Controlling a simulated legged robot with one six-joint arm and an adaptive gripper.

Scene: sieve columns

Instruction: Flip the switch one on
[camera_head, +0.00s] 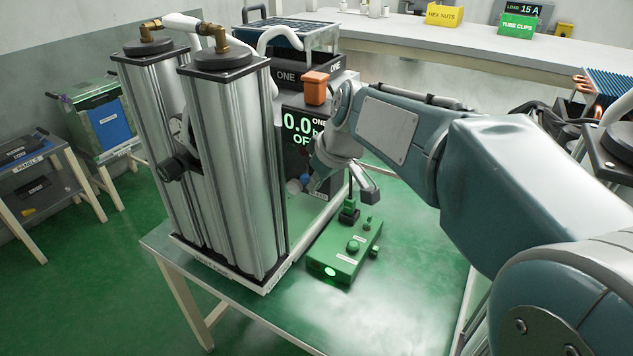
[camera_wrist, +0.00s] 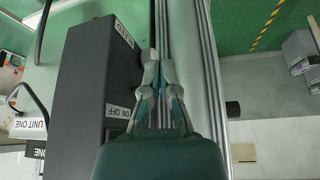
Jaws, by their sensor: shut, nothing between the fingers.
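The dark unit one box (camera_head: 297,150) stands behind the silver columns in the head view, its screen showing 0.0 and OFF in green. In the wrist view the same dark box (camera_wrist: 85,85) fills the left, with an ON OFF label (camera_wrist: 118,111) on its edge and a UNIT ONE label at far left. My gripper (camera_wrist: 157,56) is shut and empty, with its fingers alongside the box face, just right of the label. I cannot tell whether it touches. The switch lever is not clearly visible. In the head view my gripper (camera_head: 315,185) is small beside the box's lower front.
Twin silver columns (camera_head: 232,170) stand close left of my gripper. A green control box (camera_head: 345,250) with knobs and a lit lamp lies on the green table (camera_head: 400,300) in front. The table's front right is clear.

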